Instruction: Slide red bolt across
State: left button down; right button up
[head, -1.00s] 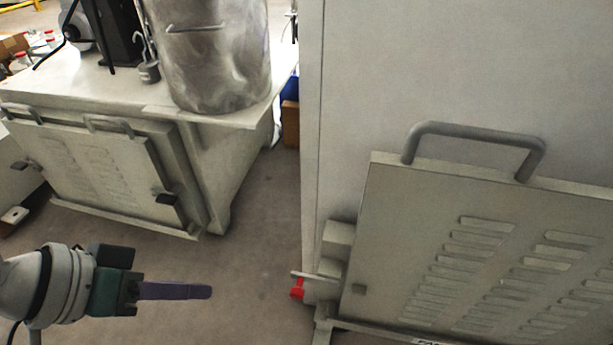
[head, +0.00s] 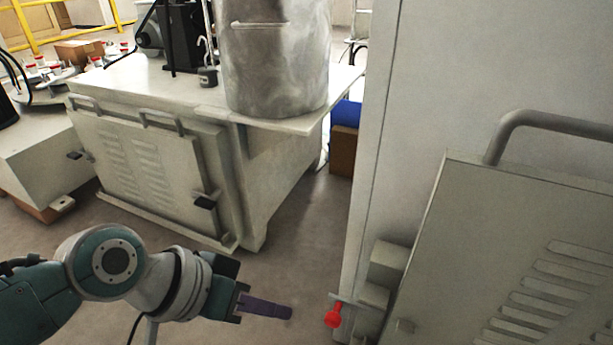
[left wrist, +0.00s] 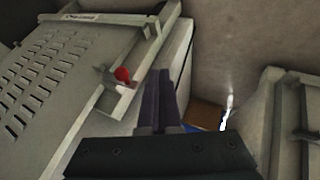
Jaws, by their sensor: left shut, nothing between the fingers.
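The red bolt (head: 333,315) sits on the lower left edge of the grey cabinet at the right of the head view, beside a thin metal plate. In the left wrist view the red bolt (left wrist: 123,75) shows with a round red knob, left of the fingers. My left gripper (head: 288,312) is shut and empty, its purple fingers pointing right toward the bolt with a gap between. In the left wrist view its dark fingers (left wrist: 158,82) are together and apart from the bolt. My right gripper is not in view.
The cabinet's louvred panel (head: 470,235) has a grey bar handle (head: 555,122) on top. A second cabinet (head: 150,175) with a metal drum (head: 275,60) stands at the back left. Bare floor (head: 300,225) lies between them. A brown box (head: 344,150) stands in the gap behind.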

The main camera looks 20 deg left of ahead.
aim_at(334, 326)
pick_arm(q)
jog(key=shift+w+d+r, duration=0.1)
jog(key=shift+w+d, duration=0.05)
jog(key=shift+d, duration=0.9)
jog(key=shift+w+d+r, duration=0.1)
jog(key=shift+w+d, duration=0.05)
jog(key=shift+d, duration=0.9)
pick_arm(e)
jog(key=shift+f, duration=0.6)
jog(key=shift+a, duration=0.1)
pick_arm(q)
jog(key=d+p, duration=0.1)
jog(key=d, duration=0.3)
jog(key=shift+r, duration=0.1)
jog(key=shift+d, duration=0.25)
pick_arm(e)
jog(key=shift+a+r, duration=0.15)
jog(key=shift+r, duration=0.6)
pick_arm(q)
jog(key=shift+s, duration=0.1)
